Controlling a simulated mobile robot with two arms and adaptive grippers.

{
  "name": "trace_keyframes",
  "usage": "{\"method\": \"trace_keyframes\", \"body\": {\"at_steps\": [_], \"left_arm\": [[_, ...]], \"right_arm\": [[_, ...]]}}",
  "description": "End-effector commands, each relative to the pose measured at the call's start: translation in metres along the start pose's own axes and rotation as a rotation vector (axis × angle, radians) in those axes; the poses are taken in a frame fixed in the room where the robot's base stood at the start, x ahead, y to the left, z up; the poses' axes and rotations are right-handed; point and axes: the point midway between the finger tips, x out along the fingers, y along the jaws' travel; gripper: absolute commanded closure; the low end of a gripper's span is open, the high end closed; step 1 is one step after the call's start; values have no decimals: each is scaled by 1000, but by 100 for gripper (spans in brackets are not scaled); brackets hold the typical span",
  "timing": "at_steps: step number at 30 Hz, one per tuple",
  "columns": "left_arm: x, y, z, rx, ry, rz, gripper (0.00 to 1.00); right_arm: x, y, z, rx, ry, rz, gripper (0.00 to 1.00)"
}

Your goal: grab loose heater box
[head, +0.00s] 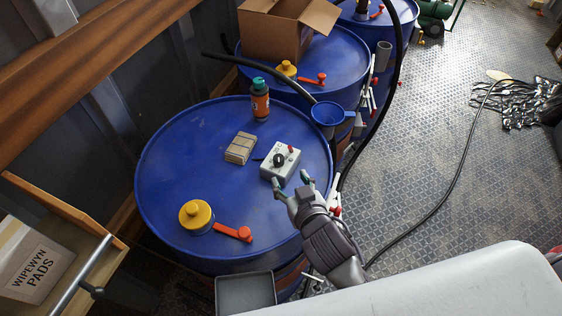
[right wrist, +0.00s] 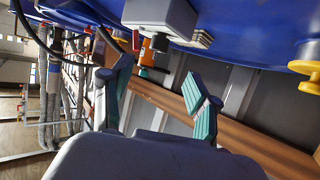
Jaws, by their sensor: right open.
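The heater box (head: 281,161) is a small light-grey box with a black knob and a red button on top. It sits on the blue drum (head: 175,160) near its right edge. In the right wrist view the grey box (right wrist: 160,14) is at the top, ahead of the fingers. My right gripper (head: 292,184) is open and empty, just on the near side of the box. Its fingers (right wrist: 160,100) stand apart with teal pads in the right wrist view, and no contact with the box is clear. My left gripper is not in view.
On the same drum stand a tan block (head: 240,148), an orange bottle (head: 260,100), a yellow cap (head: 196,214) and a red-orange handle (head: 233,232). A blue funnel (head: 327,113) and black hose (head: 385,110) are beyond. A cardboard box (head: 280,32) stands on another drum. Floor at right is mostly open.

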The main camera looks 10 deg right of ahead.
Motion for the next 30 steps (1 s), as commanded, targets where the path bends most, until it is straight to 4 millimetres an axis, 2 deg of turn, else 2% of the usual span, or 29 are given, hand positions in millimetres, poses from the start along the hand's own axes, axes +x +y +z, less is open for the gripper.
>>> {"method": "trace_keyframes", "body": {"at_steps": [3,6,14,21,25,30], "left_arm": [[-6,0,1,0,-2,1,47],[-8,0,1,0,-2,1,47],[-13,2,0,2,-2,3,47],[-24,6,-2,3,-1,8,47],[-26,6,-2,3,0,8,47],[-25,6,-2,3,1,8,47]], "right_arm": [[25,0,-2,-1,0,1,40],[40,0,-1,-2,-1,0,40],[59,1,0,-1,-2,1,40],[93,2,4,-1,-2,1,40],[103,2,5,0,-3,0,40],[104,2,6,1,-3,0,40]]}}
